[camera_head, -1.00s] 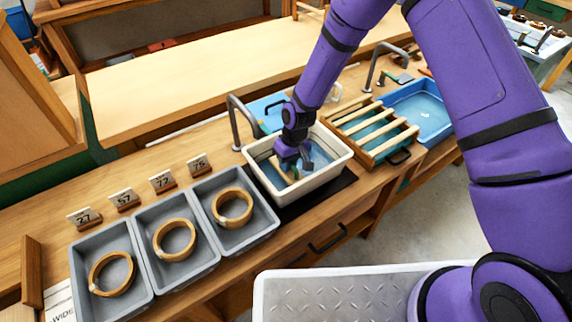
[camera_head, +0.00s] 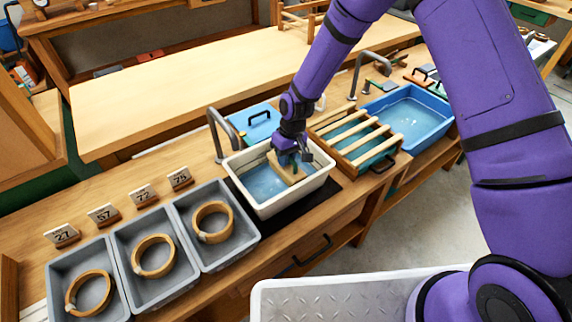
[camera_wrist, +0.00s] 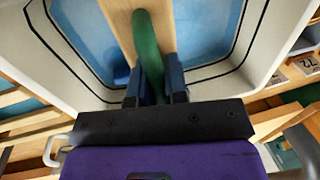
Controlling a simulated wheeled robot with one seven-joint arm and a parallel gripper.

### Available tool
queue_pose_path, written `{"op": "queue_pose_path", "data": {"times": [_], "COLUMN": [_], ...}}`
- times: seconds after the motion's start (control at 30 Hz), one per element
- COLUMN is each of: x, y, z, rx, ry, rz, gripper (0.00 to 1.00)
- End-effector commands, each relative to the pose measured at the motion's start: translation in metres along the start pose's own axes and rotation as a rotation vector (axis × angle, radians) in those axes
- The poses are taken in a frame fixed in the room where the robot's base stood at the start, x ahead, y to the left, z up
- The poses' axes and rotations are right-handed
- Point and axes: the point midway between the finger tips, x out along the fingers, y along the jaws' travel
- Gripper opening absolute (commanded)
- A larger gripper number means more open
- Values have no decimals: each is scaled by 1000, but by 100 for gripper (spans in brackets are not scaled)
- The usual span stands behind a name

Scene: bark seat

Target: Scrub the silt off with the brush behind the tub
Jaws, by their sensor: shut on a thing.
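My gripper (camera_head: 291,158) is shut on the green handle (camera_wrist: 148,45) of a pale wooden block (camera_head: 292,170). The handle stands between the fingers in the wrist view (camera_wrist: 150,95). I cannot see bristles, so I cannot tell whether this is the brush. The block is inside the cream tub (camera_head: 262,213), which holds blue water (camera_head: 258,182). I cannot tell whether it touches the tub floor. No silt can be made out. Behind the tub lies a blue board with a black handle (camera_head: 252,122).
A slatted wooden rack (camera_head: 352,140) and a blue basin (camera_head: 420,115) stand right of the tub. Grey trays (camera_head: 150,297) with wooden rings stand left, with number cards (camera_head: 103,215) behind. A grey tap (camera_head: 222,130) rises at the tub's back. Small handled tools (camera_head: 418,77) lie behind the basin.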

Motion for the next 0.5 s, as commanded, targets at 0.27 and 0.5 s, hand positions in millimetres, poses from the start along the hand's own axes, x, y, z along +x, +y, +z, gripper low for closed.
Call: {"op": "queue_pose_path", "data": {"times": [0.27,0.5], "x": [-26,-43], "y": [-6,-10], "z": [-5,-7], "rx": [0,0], "ry": [4,4], "rz": [1,0], "gripper": [0,0]}}
